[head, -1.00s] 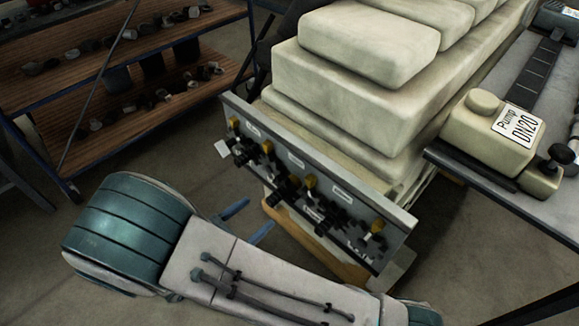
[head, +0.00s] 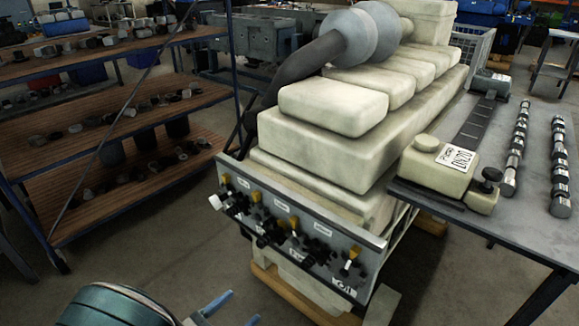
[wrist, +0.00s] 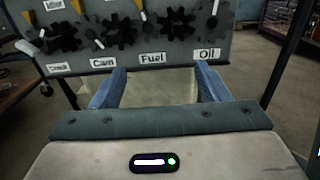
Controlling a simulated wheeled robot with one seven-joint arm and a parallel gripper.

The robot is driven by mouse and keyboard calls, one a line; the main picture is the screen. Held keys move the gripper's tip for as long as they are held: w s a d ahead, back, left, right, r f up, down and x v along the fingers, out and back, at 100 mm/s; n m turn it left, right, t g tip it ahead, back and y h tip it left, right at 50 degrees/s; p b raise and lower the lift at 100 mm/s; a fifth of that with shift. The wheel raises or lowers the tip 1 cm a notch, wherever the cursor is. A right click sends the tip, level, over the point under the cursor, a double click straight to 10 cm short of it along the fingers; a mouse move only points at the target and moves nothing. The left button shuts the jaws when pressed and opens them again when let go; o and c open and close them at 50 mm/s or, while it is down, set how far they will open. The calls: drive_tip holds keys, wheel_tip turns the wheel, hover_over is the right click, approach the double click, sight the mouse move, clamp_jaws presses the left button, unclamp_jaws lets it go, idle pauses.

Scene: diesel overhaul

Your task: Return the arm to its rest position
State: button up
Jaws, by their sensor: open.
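My gripper shows in the wrist view (wrist: 158,88) with its two blue fingers spread apart and nothing between them. It also shows at the bottom of the head view (head: 230,312), where only the blue fingertips are visible beside my teal arm joint. The fingers point toward the lower front of the engine, below its control panel (head: 295,225). In the wrist view the panel (wrist: 130,35) stands just beyond the fingertips, with labels such as Cam, Fuel and Oil. I cannot tell the exact gap between fingers and panel. Most of my arm is below the head view.
The cream engine (head: 330,140) stands in the middle. At right, a grey table (head: 535,150) holds a pump box (head: 440,168) and rows of cylindrical parts. A shelf rack (head: 110,140) with small parts stands at left. Bare floor (head: 165,255) lies between rack and engine.

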drive_tip(key=w+d+r+m+g+y+p, duration=0.15)
drive_tip(key=d+r+m+g+p, duration=0.45)
drive_tip(key=d+r+m+g, duration=0.9)
drive_tip(key=s+d+r+m+t+y+p, duration=0.4)
drive_tip(key=d+r+m+y+p, duration=0.4)
drive_tip(key=r+m, duration=0.5)
drive_tip(key=d+r+y, duration=0.2)
drive_tip(key=d, duration=0.1)
drive_tip(key=shift+s+d, duration=0.2)
drive_tip(key=shift+d, duration=0.1)
